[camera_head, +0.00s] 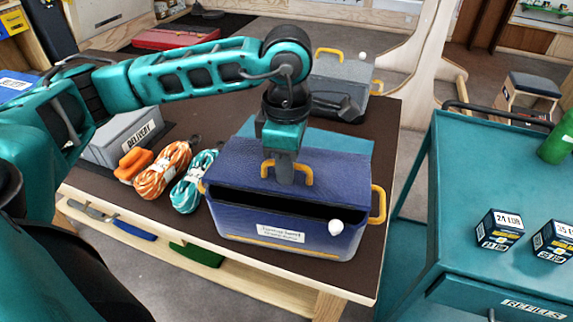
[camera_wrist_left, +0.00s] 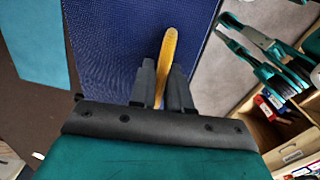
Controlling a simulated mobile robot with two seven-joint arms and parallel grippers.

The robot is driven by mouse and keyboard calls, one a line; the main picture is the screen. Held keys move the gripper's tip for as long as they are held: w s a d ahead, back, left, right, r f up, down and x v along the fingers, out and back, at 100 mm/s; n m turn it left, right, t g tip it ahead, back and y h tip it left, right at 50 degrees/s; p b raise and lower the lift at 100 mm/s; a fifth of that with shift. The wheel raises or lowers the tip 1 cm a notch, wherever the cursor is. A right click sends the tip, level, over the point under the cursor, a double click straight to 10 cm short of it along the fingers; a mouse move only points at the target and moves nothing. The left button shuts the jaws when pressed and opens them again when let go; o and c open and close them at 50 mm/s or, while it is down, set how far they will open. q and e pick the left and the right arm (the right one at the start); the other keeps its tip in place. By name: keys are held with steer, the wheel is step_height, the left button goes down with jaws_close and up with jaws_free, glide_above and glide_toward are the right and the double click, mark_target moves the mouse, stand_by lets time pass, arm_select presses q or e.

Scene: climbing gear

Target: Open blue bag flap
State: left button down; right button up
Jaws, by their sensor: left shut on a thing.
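The blue bag (camera_head: 285,235) stands on the dark table, with a white label and a white knob on its front and yellow side handles. Its flap (camera_head: 235,165) is partly lifted, and a dark gap shows between flap and front wall. My left gripper (camera_head: 287,178) comes down from above and is shut on the yellow flap handle (camera_head: 306,172). In the left wrist view the fingers (camera_wrist_left: 162,85) close around the yellow handle (camera_wrist_left: 168,50), with the blue flap (camera_wrist_left: 115,40) behind. The bag's inside is dark. My right gripper is not in view.
An orange rope coil (camera_head: 162,172), a teal rope coil (camera_head: 194,182) and a grey delivery box (camera_head: 122,138) lie left of the bag. A grey bag (camera_head: 342,75) stands behind. A teal cart (camera_head: 480,170) with small boxes (camera_head: 500,230) is at the right.

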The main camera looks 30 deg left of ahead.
arm_select(q)
steer(key=shift+r, duration=0.1)
steer(key=c, duration=1.5)
jaws_free()
steer(key=shift+w+r, duration=0.15)
steer(key=shift+c, duration=0.2)
steer(key=o, duration=0.5)
steer(key=shift+o, duration=0.5)
steer(key=o, duration=0.5)
steer(key=shift+o, duration=0.2)
steer(key=shift+s+d+r+p, duration=0.1)
steer(key=shift+s+r+p, duration=0.25)
steer(key=shift+r, duration=0.3)
steer(key=shift+s+d+r+p, duration=0.15)
steer(key=shift+r+p, duration=0.25)
steer(key=shift+r, duration=0.2)
steer(key=shift+s+d+r, duration=0.1)
steer(key=shift+s+r, duration=0.15)
steer(key=shift+r, duration=0.35)
steer(key=shift+s+r, duration=0.25)
steer(key=shift+r, duration=0.35)
